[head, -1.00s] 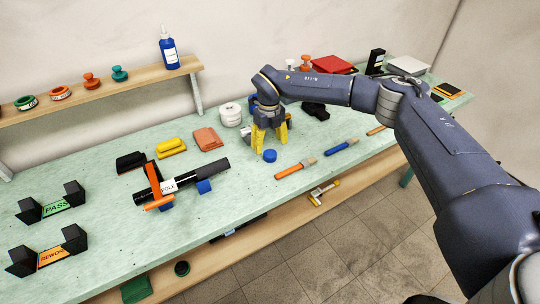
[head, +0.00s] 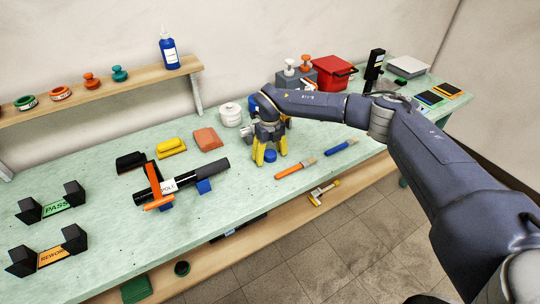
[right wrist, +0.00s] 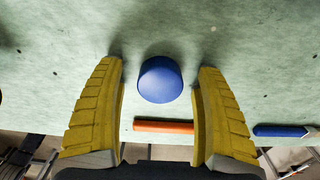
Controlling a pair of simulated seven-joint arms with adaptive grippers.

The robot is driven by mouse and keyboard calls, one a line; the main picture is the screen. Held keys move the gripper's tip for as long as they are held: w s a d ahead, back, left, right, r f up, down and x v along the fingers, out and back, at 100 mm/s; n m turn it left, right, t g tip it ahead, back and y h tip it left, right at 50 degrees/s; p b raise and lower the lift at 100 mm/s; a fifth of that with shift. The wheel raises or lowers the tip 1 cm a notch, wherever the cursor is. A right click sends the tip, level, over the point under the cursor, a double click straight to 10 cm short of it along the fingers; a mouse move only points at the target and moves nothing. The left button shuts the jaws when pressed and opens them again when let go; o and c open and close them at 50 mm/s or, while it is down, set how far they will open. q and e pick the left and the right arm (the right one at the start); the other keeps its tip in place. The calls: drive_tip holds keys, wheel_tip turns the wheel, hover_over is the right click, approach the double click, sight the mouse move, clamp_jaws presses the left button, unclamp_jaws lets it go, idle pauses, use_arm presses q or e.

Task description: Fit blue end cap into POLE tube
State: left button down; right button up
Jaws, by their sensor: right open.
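The blue end cap (head: 270,156) sits on the green bench top. My right gripper (head: 271,163) is open with its yellow fingers on either side of the cap. In the right wrist view the cap (right wrist: 160,79) lies between and slightly beyond the open fingertips (right wrist: 159,70), with a gap on both sides. The black POLE tube (head: 210,172) lies to the left on blue supports, with an orange clamp (head: 153,180) across it. My left gripper is not in view.
An orange-handled brush (head: 294,168) and a blue-handled one (head: 341,147) lie right of the cap. A white round container (head: 231,115), a rust block (head: 207,139) and yellow blocks (head: 171,147) stand behind. PASS (head: 55,208) and REWORK (head: 52,255) stands are at left.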

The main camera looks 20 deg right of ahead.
drive_tip(key=c, duration=1)
drive_tip(key=shift+r, duration=0.1)
